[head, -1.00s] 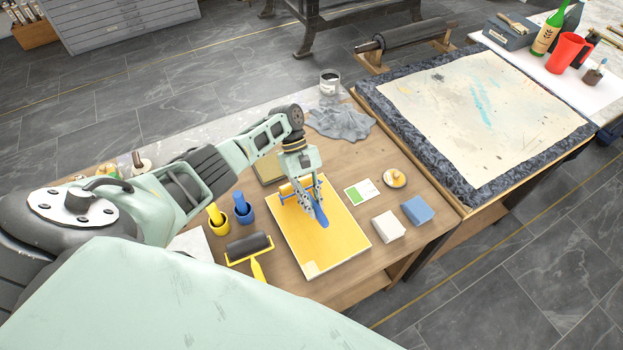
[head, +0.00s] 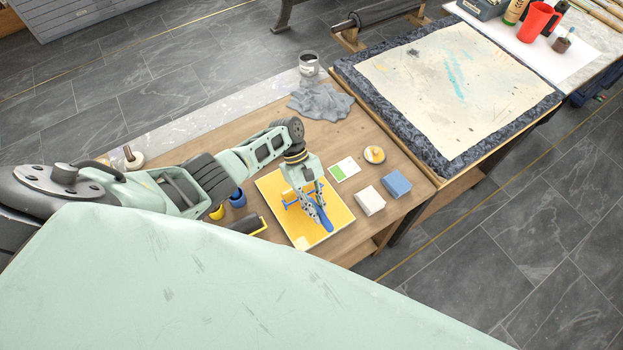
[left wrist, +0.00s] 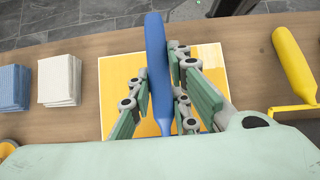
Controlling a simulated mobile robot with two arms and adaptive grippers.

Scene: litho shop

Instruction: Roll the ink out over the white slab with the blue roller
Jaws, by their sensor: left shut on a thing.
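The slab (head: 343,212) lies on the wooden table, covered almost entirely in yellow-orange ink, with thin white edges and a pale patch at its near corner. It also shows in the left wrist view (left wrist: 116,72). My left gripper (head: 315,212) is over the slab, shut on the blue roller (head: 326,223). In the left wrist view the roller's blue handle (left wrist: 156,55) stands between the fingers of the gripper (left wrist: 160,85). The blue frame and yellow-inked roller head are over the far-middle part of the slab, partly hidden by the gripper; contact cannot be told. My right gripper is not in view.
A black roller with a yellow frame (head: 262,228) lies left of the slab, beside the blue cup (head: 238,198). Right of it are a green-and-white card (head: 344,169), a white stack (head: 370,201) and a blue stack (head: 397,184). A grey cloth (head: 320,101) lies behind.

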